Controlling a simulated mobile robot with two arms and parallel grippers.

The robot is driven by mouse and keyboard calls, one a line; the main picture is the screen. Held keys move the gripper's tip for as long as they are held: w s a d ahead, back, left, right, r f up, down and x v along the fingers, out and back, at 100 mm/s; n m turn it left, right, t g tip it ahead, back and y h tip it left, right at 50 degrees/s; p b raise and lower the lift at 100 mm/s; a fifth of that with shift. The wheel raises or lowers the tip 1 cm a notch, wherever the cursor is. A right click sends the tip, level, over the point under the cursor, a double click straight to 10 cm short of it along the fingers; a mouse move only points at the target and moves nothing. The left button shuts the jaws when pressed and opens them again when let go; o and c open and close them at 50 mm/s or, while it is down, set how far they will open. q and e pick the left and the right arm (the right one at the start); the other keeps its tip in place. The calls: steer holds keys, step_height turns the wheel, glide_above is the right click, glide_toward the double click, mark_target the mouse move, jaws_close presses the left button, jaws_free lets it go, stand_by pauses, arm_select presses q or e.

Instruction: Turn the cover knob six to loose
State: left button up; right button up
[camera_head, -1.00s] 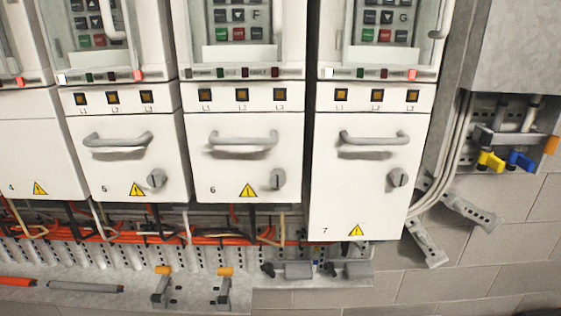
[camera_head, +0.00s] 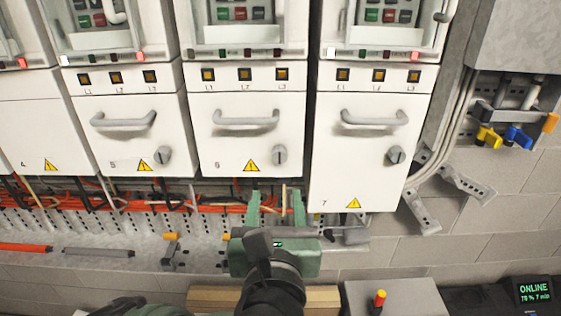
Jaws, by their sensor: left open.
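The cover of drive 6 (camera_head: 233,135) is white with a grey bar handle and a yellow warning triangle. Its grey cover knob (camera_head: 280,155) sits at the cover's lower right. My left gripper (camera_head: 275,198) points up at the drives from below, its green fingers spread apart and empty. In the picture its fingertips lie just below the lower edge of cover 6, a little below the knob, not on it. The knob is fully visible. My right gripper is not in view.
Cover 5 (camera_head: 125,132) with its knob (camera_head: 164,156) is to the left, cover 7 (camera_head: 365,165) with its knob (camera_head: 396,155) to the right. Orange and black cables (camera_head: 150,205) run below the covers. A grey box with a red and yellow button (camera_head: 379,299) is at bottom right.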

mark_target(280, 158)
arm_select(q)
steer(key=w+r+m, duration=0.1)
steer(key=w, duration=0.1)
steer(key=w+r+m+t, duration=0.1)
steer(key=w, duration=0.1)
steer(key=w+r+m, duration=0.1)
steer(key=w, duration=0.1)
steer(key=shift+w+d, duration=0.2)
steer(key=shift+d, duration=0.1)
steer(key=shift+w+f+p, duration=0.1)
steer(key=shift+w+p, duration=0.2)
steer(key=shift+w, duration=0.15)
jaws_close()
